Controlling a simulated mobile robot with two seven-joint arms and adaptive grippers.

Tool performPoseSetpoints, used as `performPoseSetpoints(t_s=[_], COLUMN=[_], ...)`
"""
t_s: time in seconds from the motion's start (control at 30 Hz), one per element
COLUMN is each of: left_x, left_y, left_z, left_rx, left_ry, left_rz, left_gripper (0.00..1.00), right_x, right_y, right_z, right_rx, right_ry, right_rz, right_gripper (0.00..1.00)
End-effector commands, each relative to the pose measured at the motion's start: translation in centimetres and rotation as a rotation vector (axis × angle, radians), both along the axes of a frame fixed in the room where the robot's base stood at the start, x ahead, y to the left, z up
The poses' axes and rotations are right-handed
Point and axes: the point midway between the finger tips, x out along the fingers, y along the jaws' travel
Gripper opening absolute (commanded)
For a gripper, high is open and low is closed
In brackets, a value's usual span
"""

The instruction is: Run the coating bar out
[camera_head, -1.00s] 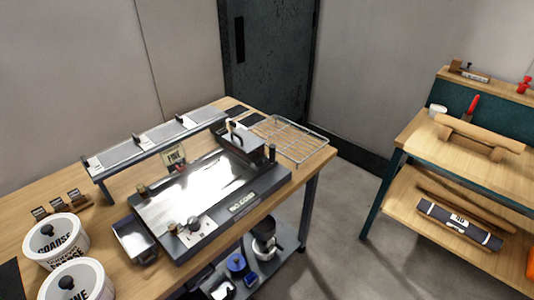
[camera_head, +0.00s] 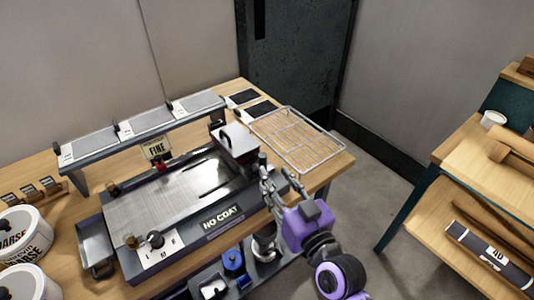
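My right gripper (camera_head: 276,172), purple with grey fingers, is at the coater's front right corner, just in front of the block. Its fingers are spread and nothing shows between them; I cannot tell whether they touch the coater. My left gripper is out of view.
A wire rack (camera_head: 300,140) lies at the right bench end. A metal tray (camera_head: 94,246) and white tubs (camera_head: 22,240) stand left. A shelf unit is at the right.

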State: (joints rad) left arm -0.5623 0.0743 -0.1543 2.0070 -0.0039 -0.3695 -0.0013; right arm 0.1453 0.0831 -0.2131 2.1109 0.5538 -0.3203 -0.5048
Motion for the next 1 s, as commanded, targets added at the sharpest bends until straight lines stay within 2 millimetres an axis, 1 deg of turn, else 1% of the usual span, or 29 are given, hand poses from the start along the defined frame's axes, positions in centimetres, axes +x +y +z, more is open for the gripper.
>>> performPoseSetpoints(t_s=[0.17, 0.3, 0.5, 0.63, 0.87, 0.9, 1.0], left_x=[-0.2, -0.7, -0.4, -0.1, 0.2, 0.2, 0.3], left_y=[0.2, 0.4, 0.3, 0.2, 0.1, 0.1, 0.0], left_z=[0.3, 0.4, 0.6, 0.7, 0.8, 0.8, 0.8], left_rx=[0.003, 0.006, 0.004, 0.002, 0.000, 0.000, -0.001], left_ry=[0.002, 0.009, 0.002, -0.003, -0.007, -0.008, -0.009], left_rz=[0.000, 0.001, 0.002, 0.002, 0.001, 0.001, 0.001], left_gripper=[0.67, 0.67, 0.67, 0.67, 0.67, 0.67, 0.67], right_x=[1.9, 4.1, 6.3, 6.9, 7.0, 7.0, 7.0], right_y=[0.8, 1.8, 2.8, 3.1, 3.1, 3.1, 3.1], right_z=[0.2, 0.2, 0.1, 0.0, -0.1, -0.1, -0.1], right_rx=[-0.011, -0.011, -0.011, -0.012, -0.013, -0.013, -0.013], right_ry=[-0.008, -0.008, -0.005, -0.005, -0.004, -0.004, -0.004], right_rz=[-0.002, -0.002, -0.002, -0.003, -0.003, -0.003, -0.003], right_gripper=[0.36, 0.36, 0.36, 0.36, 0.36, 0.33, 0.20])
